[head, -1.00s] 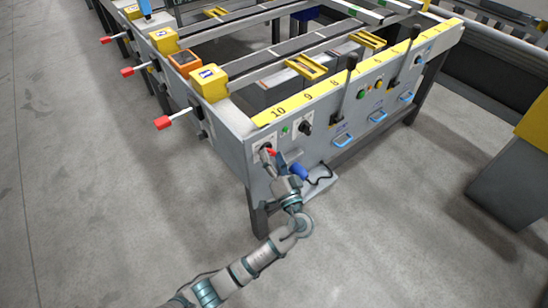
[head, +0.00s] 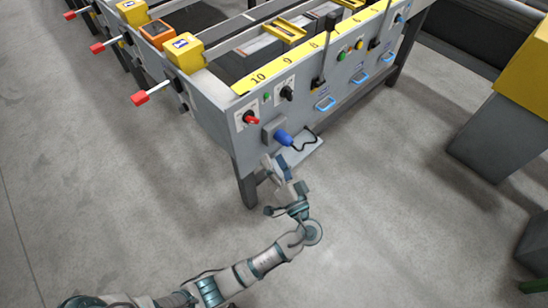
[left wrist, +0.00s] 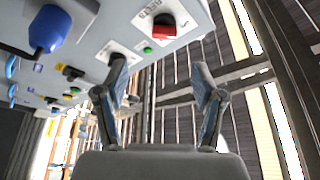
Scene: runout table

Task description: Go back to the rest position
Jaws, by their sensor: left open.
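My left gripper (head: 276,170) is open and empty, in front of the table's end panel and below the red rotary switch (head: 250,118). It is apart from the switch in the head view. In the left wrist view both fingers (left wrist: 158,75) are spread with nothing between them. The red switch (left wrist: 164,27) shows above them on its white plate. My right gripper is in neither view.
The grey runout table (head: 222,112) stands just beyond the gripper. A blue plug (head: 283,138) with a black cable sticks out close to the gripper. Red-tipped levers (head: 140,98) jut out at the left.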

